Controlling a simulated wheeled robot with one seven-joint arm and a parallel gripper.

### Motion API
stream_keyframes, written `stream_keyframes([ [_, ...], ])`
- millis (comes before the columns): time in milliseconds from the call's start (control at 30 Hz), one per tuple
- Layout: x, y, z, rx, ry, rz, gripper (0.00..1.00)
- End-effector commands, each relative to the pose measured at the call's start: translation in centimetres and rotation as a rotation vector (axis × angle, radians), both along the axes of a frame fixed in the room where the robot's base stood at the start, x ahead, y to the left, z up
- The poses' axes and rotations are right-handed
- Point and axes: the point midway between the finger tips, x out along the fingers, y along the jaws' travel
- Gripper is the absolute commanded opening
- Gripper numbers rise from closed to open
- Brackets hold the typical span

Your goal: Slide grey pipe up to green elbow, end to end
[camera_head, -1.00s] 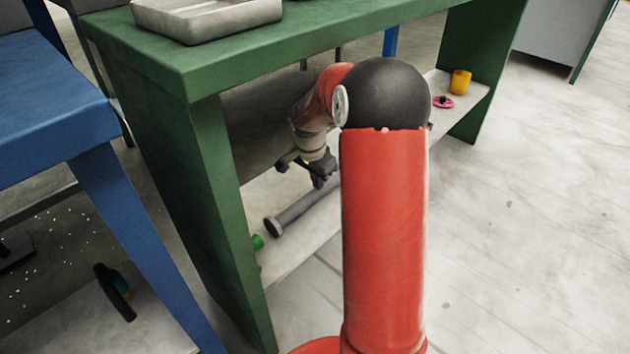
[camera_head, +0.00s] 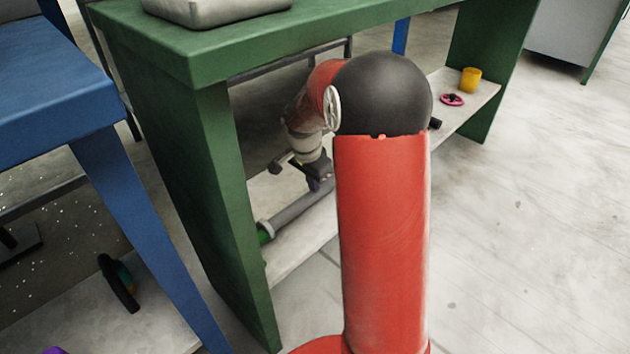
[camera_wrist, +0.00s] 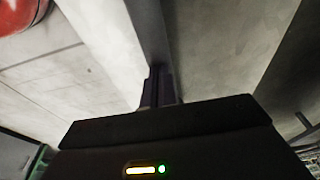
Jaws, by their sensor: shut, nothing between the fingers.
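The grey pipe (camera_head: 298,208) lies on the lower shelf of the green bench, partly hidden behind my red arm. Its near left end is at the green elbow (camera_head: 263,236), which is mostly hidden by the bench leg. I see no clear gap between them, but cannot tell whether they are flush. My gripper (camera_head: 319,184) is shut with nothing in its fingers, low over the pipe. In the wrist view, my gripper (camera_wrist: 158,88) points down along the grey pipe (camera_wrist: 148,30), its fingertips right at it; contact is unclear.
The green bench (camera_head: 215,150) leg stands close left of the elbow. A yellow cup (camera_head: 470,80) and a pink ring-shaped part (camera_head: 452,100) are at the shelf's far right. A blue table (camera_head: 105,165) stands at the left. The floor on the right is clear.

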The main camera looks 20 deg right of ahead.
Motion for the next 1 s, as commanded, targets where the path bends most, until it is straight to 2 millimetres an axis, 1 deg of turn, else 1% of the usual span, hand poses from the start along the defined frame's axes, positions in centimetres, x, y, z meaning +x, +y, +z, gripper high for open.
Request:
stream_keyframes([
  [33,-0.4,0.5,-0.3,0.009,0.021,0.004,0.0],
  [133,-0.4,0.5,0.6,0.009,0.021,0.004,0.0],
  [367,-0.2,-0.3,0.7,0.009,0.018,0.003,0.0],
  [567,-1.6,3.5,0.5,0.006,0.012,0.009,0.0],
  [700,-2.7,6.5,0.6,0.006,0.012,0.008,0.0],
  [800,-3.4,8.2,0.7,0.006,0.012,0.007,0.0],
  [900,-3.8,9.6,0.7,0.007,0.011,0.005,0.0],
  [1000,-4.2,10.4,0.8,0.006,0.012,0.004,0.0],
])
